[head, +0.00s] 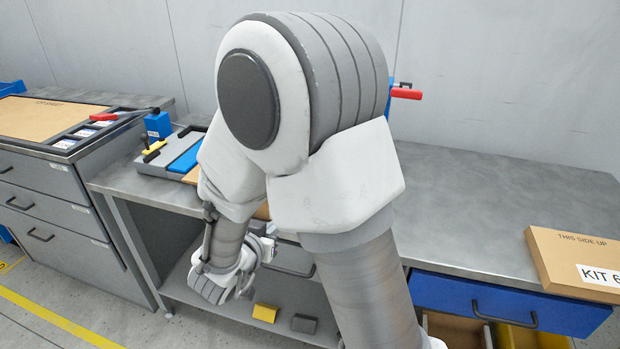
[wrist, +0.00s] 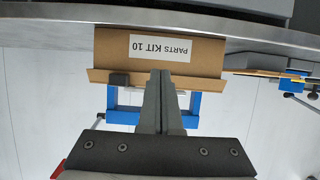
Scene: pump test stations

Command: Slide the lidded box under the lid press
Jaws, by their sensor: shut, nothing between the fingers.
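The lidded cardboard box, labelled PARTS KIT 10 (wrist: 112,48), stands at the bench edge in the wrist view, which looks upside down. In the head view only slivers of cardboard (head: 191,176) show beside my arm. The lid press's blue frame (wrist: 124,114) shows beyond the box in the wrist view. In the head view my arm hides most of the press, leaving a red handle (head: 406,94). My gripper (wrist: 160,76) is shut and empty, its fingertips in front of the box's labelled side; whether they touch it I cannot tell.
Left of my arm, a grey fixture with a blue plate (head: 187,157) stands on the bench (head: 470,190). A closed KIT 6 box (head: 560,262) lies at the bench's right end above a blue drawer (head: 470,298).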

